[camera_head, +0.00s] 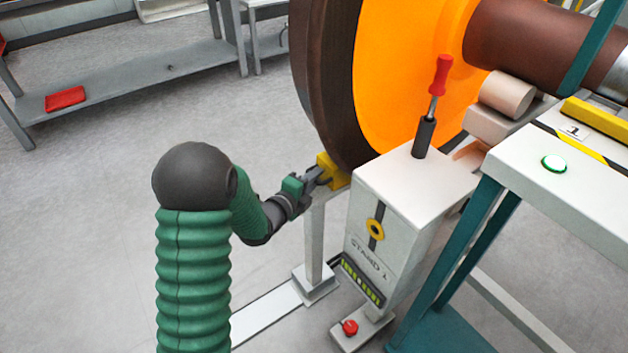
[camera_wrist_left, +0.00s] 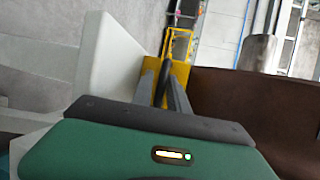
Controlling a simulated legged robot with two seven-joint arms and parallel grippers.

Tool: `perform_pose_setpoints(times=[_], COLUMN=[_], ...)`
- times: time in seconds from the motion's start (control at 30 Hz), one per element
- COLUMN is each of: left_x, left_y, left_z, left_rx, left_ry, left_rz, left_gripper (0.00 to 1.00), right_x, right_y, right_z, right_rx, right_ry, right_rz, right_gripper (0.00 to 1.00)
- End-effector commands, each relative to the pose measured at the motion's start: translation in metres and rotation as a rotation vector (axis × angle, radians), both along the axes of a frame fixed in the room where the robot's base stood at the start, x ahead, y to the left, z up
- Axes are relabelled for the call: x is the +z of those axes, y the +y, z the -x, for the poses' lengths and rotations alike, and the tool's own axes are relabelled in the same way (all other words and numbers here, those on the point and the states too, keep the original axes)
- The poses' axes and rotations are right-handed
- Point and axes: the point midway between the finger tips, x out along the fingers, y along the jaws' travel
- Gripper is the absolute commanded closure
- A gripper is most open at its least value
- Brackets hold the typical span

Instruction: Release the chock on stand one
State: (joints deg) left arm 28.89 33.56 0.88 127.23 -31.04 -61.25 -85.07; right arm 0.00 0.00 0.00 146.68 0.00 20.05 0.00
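The yellow chock (camera_head: 330,170) sits on a white post against the lower rim of the big wheel (camera_head: 333,80). My left gripper (camera_head: 318,178) is at the chock, its fingertips right up at it. In the left wrist view the two grey fingers (camera_wrist_left: 164,84) stand apart, one on each side of a dark bar (camera_wrist_left: 164,88) in front of the yellow chock (camera_wrist_left: 181,72). Whether they press on the bar I cannot tell. The stand marked "STAND 1" (camera_head: 395,225) is right of the chock. My right gripper is not in view.
A red-handled tool (camera_head: 437,80) stands upright in the stand's top. A red knob (camera_head: 350,327) is low at its foot. A table with a green button (camera_head: 554,163) is at right. A grey bench with a red tray (camera_head: 65,98) is at far left. Floor between is clear.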

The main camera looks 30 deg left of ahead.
Motion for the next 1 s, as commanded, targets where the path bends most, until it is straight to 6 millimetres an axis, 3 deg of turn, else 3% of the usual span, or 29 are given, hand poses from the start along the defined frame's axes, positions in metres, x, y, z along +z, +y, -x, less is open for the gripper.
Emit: perform_pose_setpoints(times=[0.07, 0.23, 1.0], left_x=[0.0, -0.0003, -0.003], left_y=[0.0, 0.0, -0.0004], left_z=[0.0002, 0.0004, 0.0012], left_rx=[0.0, 0.0, 0.0], left_ry=[0.0, 0.001, 0.007], left_rz=[0.0, 0.0, 0.001], left_gripper=[0.8, 1.0, 1.0], right_x=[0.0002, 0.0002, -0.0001], right_y=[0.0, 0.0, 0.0], right_z=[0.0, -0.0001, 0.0], right_rx=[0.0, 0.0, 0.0], right_ry=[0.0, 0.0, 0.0], right_rz=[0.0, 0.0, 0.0], right_gripper=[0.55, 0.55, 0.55])
